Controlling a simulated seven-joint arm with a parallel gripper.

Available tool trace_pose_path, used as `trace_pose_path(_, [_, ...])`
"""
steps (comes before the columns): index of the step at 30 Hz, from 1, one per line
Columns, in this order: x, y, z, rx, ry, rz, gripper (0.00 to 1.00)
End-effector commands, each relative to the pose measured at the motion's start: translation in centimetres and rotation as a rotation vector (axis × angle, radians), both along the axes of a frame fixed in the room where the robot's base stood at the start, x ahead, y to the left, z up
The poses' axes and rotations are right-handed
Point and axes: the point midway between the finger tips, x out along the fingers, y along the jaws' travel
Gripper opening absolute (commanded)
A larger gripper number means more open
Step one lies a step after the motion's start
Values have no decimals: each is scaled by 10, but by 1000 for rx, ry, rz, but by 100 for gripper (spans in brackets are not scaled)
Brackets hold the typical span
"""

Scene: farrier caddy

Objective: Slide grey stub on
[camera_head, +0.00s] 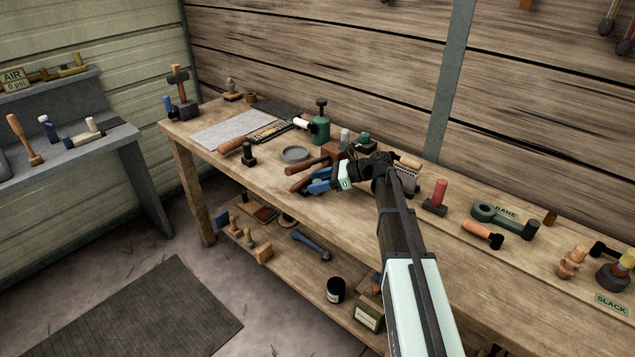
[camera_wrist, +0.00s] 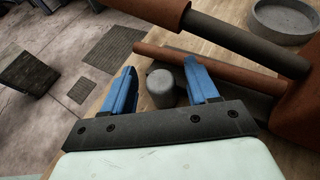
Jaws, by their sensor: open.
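A short grey cylinder, which looks like the grey stub (camera_wrist: 161,88), shows between my two blue fingers in the wrist view. My gripper (camera_wrist: 161,88) is open around it; I cannot tell whether either finger touches it. In the head view my gripper (camera_head: 318,182) is low over the bench beside a reddish-brown tool, and the stub is hidden there. The tool's brown block (camera_wrist: 304,110) is at the right of the wrist view, with a dark rod (camera_wrist: 240,40) and a thinner brown rod (camera_wrist: 190,62) reaching left from it, just beyond the stub.
A round grey dish (camera_head: 296,154) lies left of my gripper; it also shows in the wrist view (camera_wrist: 284,20). A green canister (camera_head: 320,124) stands behind. A red-handled tool (camera_head: 437,196) stands to the right. The bench's front edge is close to my gripper.

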Motion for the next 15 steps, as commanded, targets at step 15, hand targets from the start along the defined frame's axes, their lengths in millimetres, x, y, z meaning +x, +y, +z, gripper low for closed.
trace_pose_path(15, [1, 3, -1, 0, 0, 0, 45])
